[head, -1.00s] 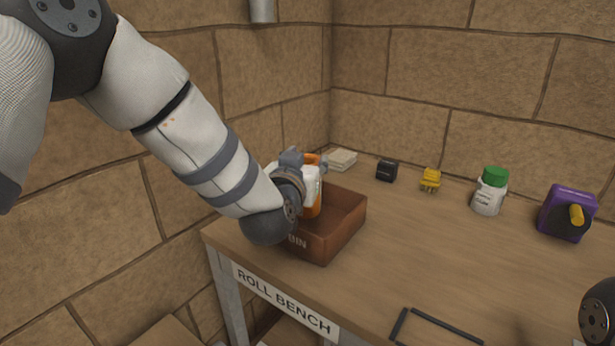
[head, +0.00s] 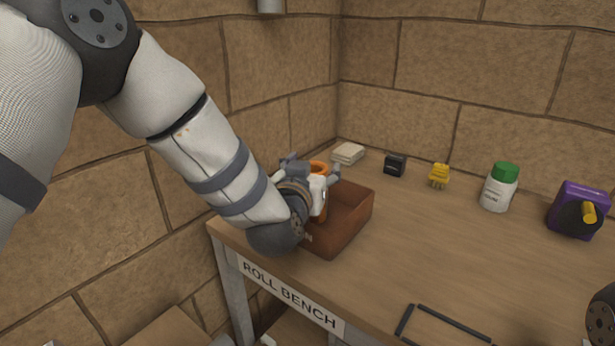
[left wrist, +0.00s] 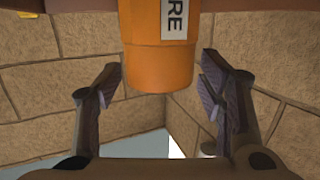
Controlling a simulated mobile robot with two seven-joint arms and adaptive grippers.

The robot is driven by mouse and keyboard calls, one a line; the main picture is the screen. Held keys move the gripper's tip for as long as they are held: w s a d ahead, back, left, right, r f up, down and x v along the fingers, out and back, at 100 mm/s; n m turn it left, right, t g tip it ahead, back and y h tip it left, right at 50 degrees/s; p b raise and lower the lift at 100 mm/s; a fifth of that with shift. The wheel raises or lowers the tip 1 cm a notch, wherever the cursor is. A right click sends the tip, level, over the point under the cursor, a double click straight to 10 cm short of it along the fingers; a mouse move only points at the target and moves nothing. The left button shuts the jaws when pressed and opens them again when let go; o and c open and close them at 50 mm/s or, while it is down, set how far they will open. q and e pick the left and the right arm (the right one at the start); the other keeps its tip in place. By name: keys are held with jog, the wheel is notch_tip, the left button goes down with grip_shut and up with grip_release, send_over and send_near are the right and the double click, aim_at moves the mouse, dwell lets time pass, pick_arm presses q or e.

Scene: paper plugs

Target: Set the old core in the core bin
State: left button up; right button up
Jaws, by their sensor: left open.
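The orange old core (head: 319,167) is in the near left part of the brown core bin (head: 357,217), its top above the rim. My left gripper (head: 313,174) is over the bin at the core, partly hiding it. In the left wrist view, the orange core (left wrist: 160,55) with a white label hangs in from the top of the picture. The left gripper's fingers (left wrist: 160,75) are open on either side of it, with gaps. I cannot tell whether the core touches the bin floor. My right gripper is not in view.
Behind the bin on the bench (head: 430,260) lie a pale stack (head: 348,152), a black block (head: 395,165) and a yellow plug (head: 439,176). A green-capped bottle (head: 499,187) and a purple device (head: 578,210) stand to the right. A dark frame (head: 445,313) lies in front.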

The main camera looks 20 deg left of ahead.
pick_arm(q)
jog(key=s+r+p, duration=0.1)
jog(key=s, duration=1)
jog(key=shift+s+r+p, duration=0.25)
jog(key=shift+r+p, duration=0.05)
jog(key=shift+r, duration=0.05)
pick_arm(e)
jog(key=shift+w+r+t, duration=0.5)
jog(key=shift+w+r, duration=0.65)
pick_arm(q)
jog(key=shift+d, duration=0.1)
